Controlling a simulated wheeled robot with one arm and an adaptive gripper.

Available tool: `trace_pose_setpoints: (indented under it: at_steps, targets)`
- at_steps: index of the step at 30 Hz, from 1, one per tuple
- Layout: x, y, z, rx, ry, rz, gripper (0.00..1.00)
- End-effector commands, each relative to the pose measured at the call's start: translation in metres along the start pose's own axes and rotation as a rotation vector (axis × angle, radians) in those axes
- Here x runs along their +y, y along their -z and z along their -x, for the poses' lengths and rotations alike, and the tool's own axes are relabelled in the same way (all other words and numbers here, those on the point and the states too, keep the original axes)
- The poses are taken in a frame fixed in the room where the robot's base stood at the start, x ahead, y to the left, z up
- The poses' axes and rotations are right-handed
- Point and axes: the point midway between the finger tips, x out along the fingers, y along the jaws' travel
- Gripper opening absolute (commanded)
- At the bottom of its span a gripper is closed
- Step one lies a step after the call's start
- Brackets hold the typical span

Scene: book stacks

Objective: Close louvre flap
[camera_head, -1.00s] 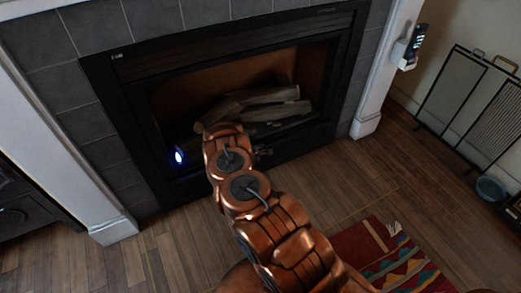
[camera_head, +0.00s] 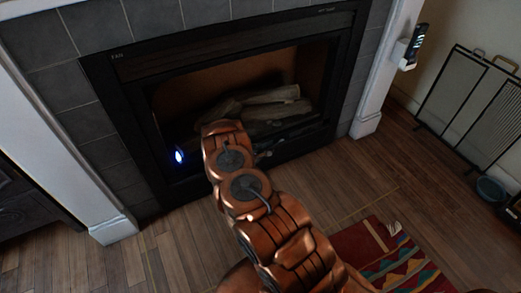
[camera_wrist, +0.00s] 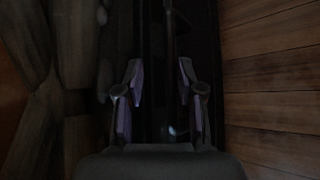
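The black fireplace (camera_head: 215,45) fills the upper middle of the head view. Its dark lower strip (camera_head: 305,142) runs below the logs, partly hidden by my arm. I cannot make out a separate louvre flap or its angle there. In the wrist view, a dark lower strip (camera_wrist: 208,60) with a thin bar (camera_wrist: 169,35) lies ahead, between the logs and the floor. My gripper (camera_wrist: 160,75) is open, its two fingers apart over this dark strip. Contact cannot be told. In the head view my arm hides most of the gripper.
Logs (camera_head: 270,103) lie in the firebox and show on the left in the wrist view (camera_wrist: 75,60). A patterned rug (camera_head: 365,255), a black screen (camera_head: 465,95) and a blue bowl (camera_head: 490,188) are at the right.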

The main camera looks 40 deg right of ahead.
Motion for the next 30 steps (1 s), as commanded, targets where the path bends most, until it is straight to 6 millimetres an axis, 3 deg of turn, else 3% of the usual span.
trace_pose_setpoints:
  at_steps: [18,24,30]
  targets:
    - [0.002,0.001,0.083,0.003,-0.003,0.0,0.37]
    - [0.002,0.001,0.099,0.003,-0.004,0.001,0.37]
    - [0.003,0.0,0.103,0.001,-0.006,-0.001,0.37]
